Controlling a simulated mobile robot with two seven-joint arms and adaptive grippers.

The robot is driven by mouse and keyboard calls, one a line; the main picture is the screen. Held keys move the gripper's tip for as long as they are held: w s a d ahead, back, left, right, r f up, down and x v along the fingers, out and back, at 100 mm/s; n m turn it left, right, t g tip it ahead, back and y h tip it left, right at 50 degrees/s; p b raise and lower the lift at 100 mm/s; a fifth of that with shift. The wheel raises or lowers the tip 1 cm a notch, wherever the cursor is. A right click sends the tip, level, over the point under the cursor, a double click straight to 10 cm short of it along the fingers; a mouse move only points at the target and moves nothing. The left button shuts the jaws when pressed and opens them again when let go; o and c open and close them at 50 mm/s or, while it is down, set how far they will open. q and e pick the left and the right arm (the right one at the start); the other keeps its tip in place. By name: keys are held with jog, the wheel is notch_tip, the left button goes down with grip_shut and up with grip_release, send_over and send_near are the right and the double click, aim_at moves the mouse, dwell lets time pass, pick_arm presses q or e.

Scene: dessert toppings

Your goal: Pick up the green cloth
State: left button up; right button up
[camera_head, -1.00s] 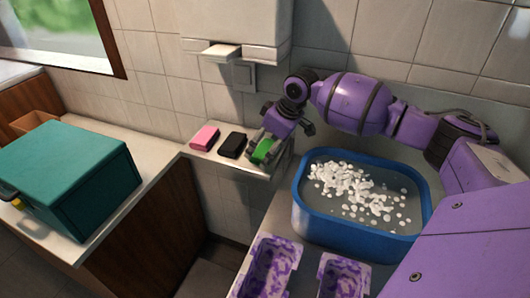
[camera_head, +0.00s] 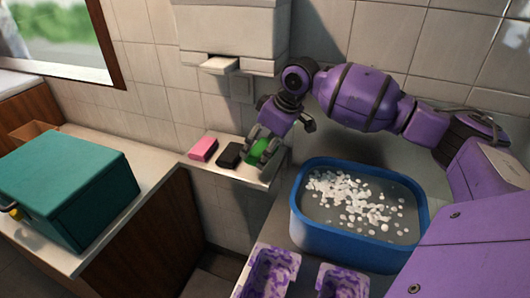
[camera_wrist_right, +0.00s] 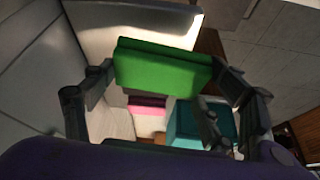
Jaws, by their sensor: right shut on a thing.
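The green cloth (camera_head: 257,157) is a folded block over the right end of the pale ledge in the head view. My right gripper (camera_head: 263,147) is shut on it, with dark fingers on both sides and partly covering it. In the right wrist view the cloth (camera_wrist_right: 160,70) shows bright green between the fingers of my right gripper (camera_wrist_right: 160,95). I cannot tell whether its underside is clear of the ledge. My left gripper is not in view.
A black block (camera_head: 229,155) and a pink block (camera_head: 203,148) lie left of the cloth on the ledge (camera_head: 215,169). A blue tub (camera_head: 350,248) of water with white pieces stands to the right. Purple-stained trays (camera_head: 270,270) are in front. A teal box (camera_head: 65,180) stands at left.

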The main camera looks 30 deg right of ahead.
jog(key=s+a+r, duration=0.6)
jog(key=s, duration=0.3)
jog(key=shift+s+r+p, duration=0.2)
jog(key=shift+r+p, duration=0.1)
jog(key=shift+p, duration=0.05)
jog(key=shift+a, duration=0.1)
